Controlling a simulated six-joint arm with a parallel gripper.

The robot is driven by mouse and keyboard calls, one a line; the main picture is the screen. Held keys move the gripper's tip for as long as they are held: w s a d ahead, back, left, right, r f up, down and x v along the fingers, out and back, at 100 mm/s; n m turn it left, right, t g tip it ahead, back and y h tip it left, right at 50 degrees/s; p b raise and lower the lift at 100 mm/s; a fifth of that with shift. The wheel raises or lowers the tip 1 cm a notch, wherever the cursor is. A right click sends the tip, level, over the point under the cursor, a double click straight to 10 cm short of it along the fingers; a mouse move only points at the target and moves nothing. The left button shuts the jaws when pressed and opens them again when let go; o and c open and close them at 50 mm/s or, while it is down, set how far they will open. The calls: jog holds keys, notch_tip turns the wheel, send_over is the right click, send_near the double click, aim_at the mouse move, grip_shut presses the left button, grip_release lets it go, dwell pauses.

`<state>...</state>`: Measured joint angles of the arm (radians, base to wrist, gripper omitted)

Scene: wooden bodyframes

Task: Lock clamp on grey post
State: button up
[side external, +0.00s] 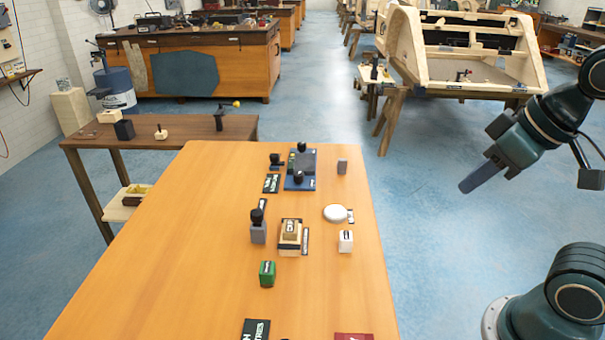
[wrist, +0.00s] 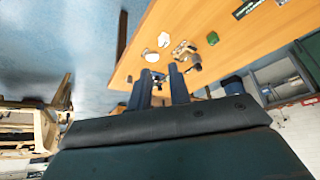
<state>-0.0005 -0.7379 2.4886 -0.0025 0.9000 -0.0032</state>
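A grey post (side external: 258,232) stands upright near the middle of the wooden table, with a black knob-like piece (side external: 257,215) on top. This piece may be the clamp; whether it is locked cannot be told. My gripper (side external: 468,186) is in the air to the right of the table, well away from the post. In the wrist view its two dark fingers (wrist: 159,82) are apart with nothing clearly held between them. The post is small and partly unclear beyond the fingers there.
The wooden table (side external: 180,260) also holds a cream block (side external: 290,240), a green cube (side external: 267,274), a white cube (side external: 345,241), a white disc (side external: 335,213), a small grey block (side external: 342,166) and a blue fixture (side external: 301,165) with black knobs. The table's left front area is clear.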

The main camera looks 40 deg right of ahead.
jog(key=shift+w+r, duration=0.15)
jog(key=shift+w, duration=0.15)
grip_shut()
jog(key=w+a+r+n+g+y, duration=0.1)
jog(key=w+a+r+n, duration=0.15)
jog(key=w, duration=0.95)
jog(key=w+a+r+n, duration=0.1)
jog(key=w+a+n, duration=0.15)
jog(key=w, duration=0.95)
jog(key=w+a+f+n+g, duration=0.1)
jog(key=w+a+f+n, duration=0.1)
jog(key=w+f, duration=0.7)
jog(key=w+a+f+n+g+y, duration=0.1)
jog(key=w+a+f, duration=0.3)
jog(key=w+f, duration=0.5)
jog(key=shift+w+a+f+n+y, duration=0.35)
jog(key=shift+w+n, duration=0.15)
jog(key=shift+w, duration=1.05)
